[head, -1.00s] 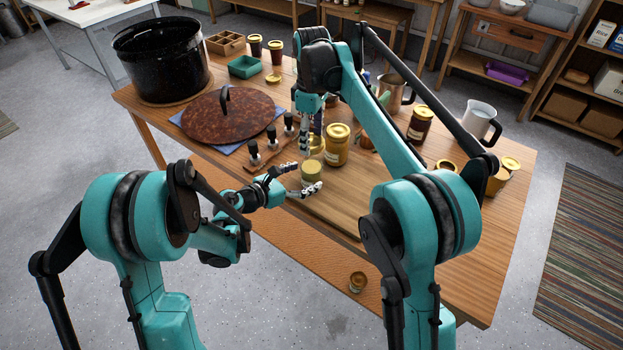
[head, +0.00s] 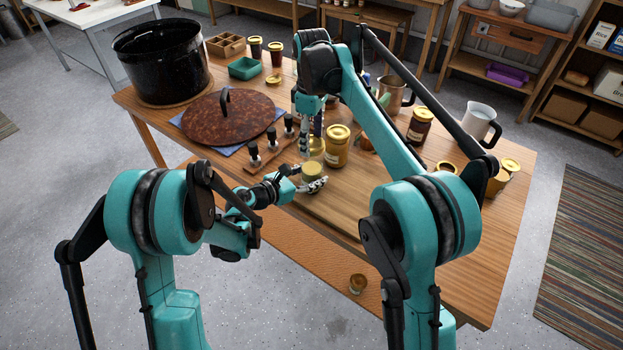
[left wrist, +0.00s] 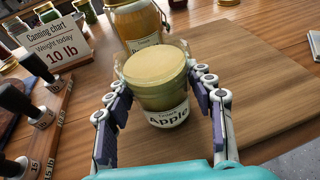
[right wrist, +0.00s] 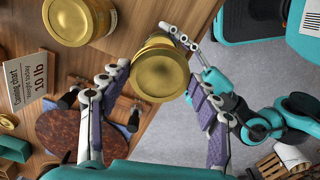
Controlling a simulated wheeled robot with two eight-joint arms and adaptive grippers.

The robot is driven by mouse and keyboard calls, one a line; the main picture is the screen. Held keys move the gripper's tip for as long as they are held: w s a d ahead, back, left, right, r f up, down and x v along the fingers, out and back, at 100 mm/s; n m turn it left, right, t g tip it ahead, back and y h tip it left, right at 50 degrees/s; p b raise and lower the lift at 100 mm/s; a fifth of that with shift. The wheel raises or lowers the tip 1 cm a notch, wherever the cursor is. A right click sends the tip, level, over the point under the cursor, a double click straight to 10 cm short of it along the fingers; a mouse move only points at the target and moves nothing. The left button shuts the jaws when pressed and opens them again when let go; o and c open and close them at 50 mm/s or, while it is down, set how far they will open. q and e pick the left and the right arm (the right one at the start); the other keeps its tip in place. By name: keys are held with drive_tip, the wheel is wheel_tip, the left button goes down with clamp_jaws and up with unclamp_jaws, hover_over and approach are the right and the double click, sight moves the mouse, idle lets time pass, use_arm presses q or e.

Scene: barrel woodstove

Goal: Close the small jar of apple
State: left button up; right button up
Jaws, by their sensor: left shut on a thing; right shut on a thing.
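In the head view the jar (head: 312,170) is partly hidden by that hand.
A larger gold-lidded jar (head: 337,146) stands close behind the small jar. The board's front right is clear.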

hover_over(312, 160)
drive_tip(key=s, duration=0.3)
drive_tip(key=shift+w+f, duration=0.1)
drive_tip(key=shift+f, duration=2.4)
drive_tip(key=shift+f, duration=0.1)
drive_tip(key=shift+f, duration=0.75)
drive_tip(key=shift+f, duration=0.6)
